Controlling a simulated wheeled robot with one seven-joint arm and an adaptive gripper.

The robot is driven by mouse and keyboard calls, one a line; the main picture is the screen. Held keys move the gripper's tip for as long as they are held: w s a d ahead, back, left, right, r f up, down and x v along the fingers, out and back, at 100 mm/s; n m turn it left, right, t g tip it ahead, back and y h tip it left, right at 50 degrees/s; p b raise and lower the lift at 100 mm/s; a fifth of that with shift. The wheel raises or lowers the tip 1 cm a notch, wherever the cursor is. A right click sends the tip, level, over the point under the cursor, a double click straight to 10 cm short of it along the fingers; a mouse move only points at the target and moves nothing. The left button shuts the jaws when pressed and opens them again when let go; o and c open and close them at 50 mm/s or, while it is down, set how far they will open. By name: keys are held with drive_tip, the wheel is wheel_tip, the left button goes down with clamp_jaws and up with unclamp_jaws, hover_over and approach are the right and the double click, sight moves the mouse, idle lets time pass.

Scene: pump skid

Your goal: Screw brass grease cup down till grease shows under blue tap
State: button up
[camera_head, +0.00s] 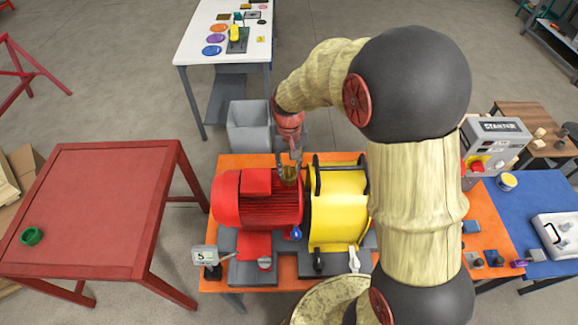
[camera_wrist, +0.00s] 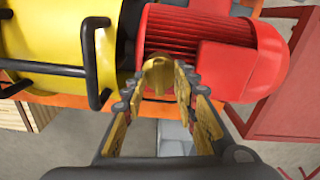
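The brass grease cup (camera_head: 289,175) sits between the red motor and the yellow guard. In the wrist view the cup (camera_wrist: 157,75) shows as a knob between the fingertips. My gripper (camera_head: 289,163) points down over it, with one finger on each side. In the wrist view my gripper (camera_wrist: 160,82) has its fingers spread about the cup's width, with what looks like a narrow gap on the right. Firm contact is not visible. The blue tap (camera_head: 296,232) is low on the front, by the red motor (camera_head: 258,200). I see no grease under it.
The yellow guard (camera_head: 340,212) with black bars stands close to the right of the cup. A small gauge display (camera_head: 204,255) is at the front left. A red table (camera_head: 85,210) holds a green ring (camera_head: 32,236). A grey bin (camera_head: 248,127) stands behind.

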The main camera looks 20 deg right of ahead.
drive_tip(key=shift+d, duration=0.1)
drive_tip(key=shift+c, duration=0.5)
clamp_jaws()
drive_tip(key=m+b, duration=0.1)
drive_tip(key=m, duration=0.3)
drive_tip(key=shift+m, duration=0.3)
drive_tip(key=shift+m+b, duration=0.3)
drive_tip(key=shift+m, duration=1.7)
drive_tip(key=shift+o, duration=0.5)
unclamp_jaws()
